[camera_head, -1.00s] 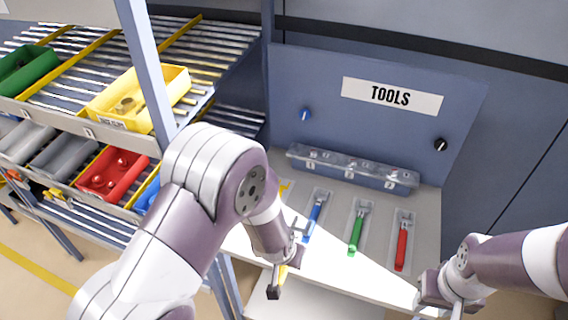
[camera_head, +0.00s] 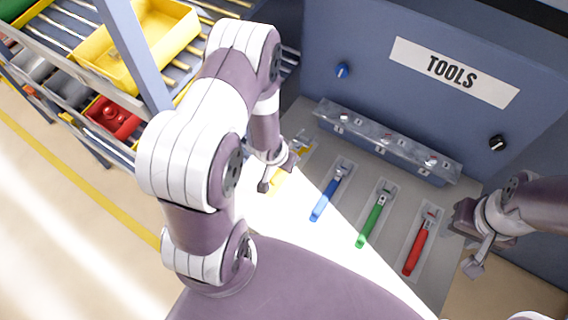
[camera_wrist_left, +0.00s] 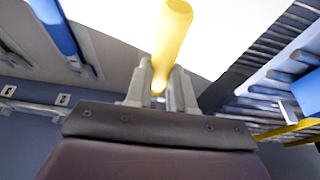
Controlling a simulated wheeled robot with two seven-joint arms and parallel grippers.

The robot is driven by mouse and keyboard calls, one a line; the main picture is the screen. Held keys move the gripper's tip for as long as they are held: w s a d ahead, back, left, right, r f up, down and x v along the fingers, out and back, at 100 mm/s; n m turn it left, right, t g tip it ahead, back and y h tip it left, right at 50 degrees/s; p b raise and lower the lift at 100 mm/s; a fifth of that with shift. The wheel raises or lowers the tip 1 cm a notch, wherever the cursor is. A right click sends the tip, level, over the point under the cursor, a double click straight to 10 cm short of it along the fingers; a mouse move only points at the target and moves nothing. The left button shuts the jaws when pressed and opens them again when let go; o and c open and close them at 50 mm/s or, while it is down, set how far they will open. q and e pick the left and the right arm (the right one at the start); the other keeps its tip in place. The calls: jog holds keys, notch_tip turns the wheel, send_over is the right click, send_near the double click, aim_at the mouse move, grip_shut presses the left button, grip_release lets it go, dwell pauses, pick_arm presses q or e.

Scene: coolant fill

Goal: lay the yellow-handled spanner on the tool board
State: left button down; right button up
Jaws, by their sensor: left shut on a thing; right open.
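My left gripper (camera_head: 274,172) is shut on the yellow-handled spanner (camera_head: 277,183), over the left end of the tool board (camera_head: 345,238). In the left wrist view the yellow handle (camera_wrist_left: 172,32) sits between the fingers (camera_wrist_left: 160,88) and points away from the palm. The spanner's head is hidden, and I cannot tell whether it touches the board. A yellow patch (camera_head: 303,150) shows in the leftmost place, just beyond the gripper. My right gripper (camera_head: 477,262) is open and empty, beside the board's right side.
Blue (camera_head: 325,201), green (camera_head: 371,220) and red (camera_head: 416,251) spanners lie in places to the right. A clear-topped rack (camera_head: 385,143) runs along the board's back, below the TOOLS panel (camera_head: 400,85). A shelf with a yellow bin (camera_head: 130,65) and a red bin (camera_head: 112,118) stands left.

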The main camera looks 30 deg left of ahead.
pick_arm(q)
jog(key=f, duration=0.4)
jog(key=shift+s+a+p, duration=0.1)
jog(key=shift+s+p, duration=0.15)
jog(key=shift+p, duration=0.1)
jog(key=shift+w+f, duration=0.2)
jog(key=shift+f, duration=0.05)
jog(key=c, duration=1)
grip_release()
jog(key=shift+s, duration=0.1)
jog(key=shift+o, duration=0.2)
jog(key=shift+r, duration=0.15)
